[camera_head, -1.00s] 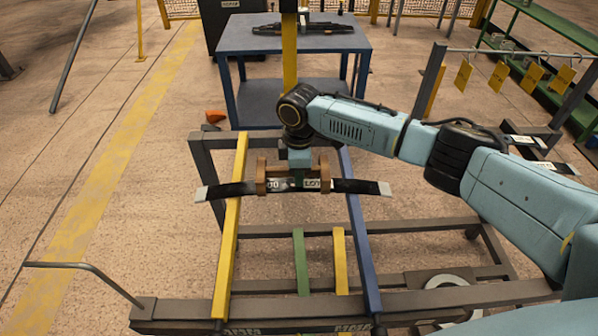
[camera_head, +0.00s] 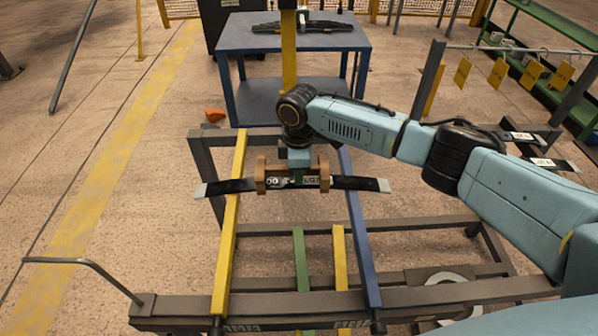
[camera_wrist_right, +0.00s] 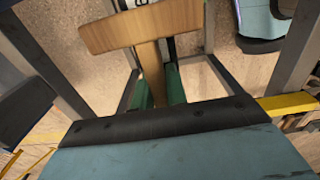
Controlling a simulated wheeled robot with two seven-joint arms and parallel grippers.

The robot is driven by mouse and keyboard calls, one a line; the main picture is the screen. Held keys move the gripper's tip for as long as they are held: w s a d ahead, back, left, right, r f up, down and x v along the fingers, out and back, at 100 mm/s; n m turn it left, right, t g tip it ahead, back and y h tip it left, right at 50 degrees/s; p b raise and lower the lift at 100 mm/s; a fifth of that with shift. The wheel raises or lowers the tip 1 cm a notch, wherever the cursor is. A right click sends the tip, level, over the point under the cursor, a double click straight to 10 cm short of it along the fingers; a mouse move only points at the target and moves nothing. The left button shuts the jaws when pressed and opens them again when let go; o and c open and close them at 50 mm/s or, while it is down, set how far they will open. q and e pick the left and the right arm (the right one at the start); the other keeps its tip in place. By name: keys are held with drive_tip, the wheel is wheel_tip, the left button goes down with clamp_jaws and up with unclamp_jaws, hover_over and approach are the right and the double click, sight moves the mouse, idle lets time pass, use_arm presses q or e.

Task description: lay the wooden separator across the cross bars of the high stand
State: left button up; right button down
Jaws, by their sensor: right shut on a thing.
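The wooden separator (camera_head: 261,176) is a brown piece with an upright block at each end. My right gripper (camera_head: 301,180) is shut on its middle and holds it over the high stand. In the right wrist view the wooden separator (camera_wrist_right: 140,27) shows as a plank with a stem between the green fingers (camera_wrist_right: 159,88). The high stand has a yellow bar (camera_head: 229,225) and a blue bar (camera_head: 359,230). A dark leaf spring (camera_head: 355,184) with white tips lies across these bars, just under or behind the separator. I cannot tell whether they touch. My left gripper is not in view.
A blue table (camera_head: 232,44) with dark parts stands behind the stand. A rail with yellow tags (camera_head: 498,76) and a green shelf (camera_head: 545,32) are at the right. Shorter green (camera_head: 301,262) and yellow bars sit lower in the front frame.

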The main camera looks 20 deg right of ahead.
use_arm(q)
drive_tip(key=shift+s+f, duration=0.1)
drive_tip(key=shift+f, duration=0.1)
use_arm(e)
drive_tip(key=shift+s+f, duration=0.35)
drive_tip(key=shift+f, duration=0.55)
drive_tip(key=c, duration=1.3)
unclamp_jaws()
drive_tip(key=shift+w+f, duration=0.1)
drive_tip(key=shift+w, duration=0.05)
drive_tip(key=shift+c, duration=0.2)
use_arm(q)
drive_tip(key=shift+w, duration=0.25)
use_arm(e)
drive_tip(key=shift+a, duration=0.1)
drive_tip(key=shift+r, duration=0.25)
drive_tip(key=r, duration=0.2)
drive_tip(key=r+p, duration=0.1)
drive_tip(key=r, duration=0.5)
drive_tip(key=shift+w, duration=0.25)
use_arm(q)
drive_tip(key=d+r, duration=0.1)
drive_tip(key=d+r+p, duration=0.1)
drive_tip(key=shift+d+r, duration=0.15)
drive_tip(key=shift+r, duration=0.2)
use_arm(e)
drive_tip(key=r, duration=0.6)
drive_tip(key=shift+w+d+r, duration=0.15)
drive_tip(key=shift+d+r, duration=0.1)
drive_tip(key=shift+r, duration=0.15)
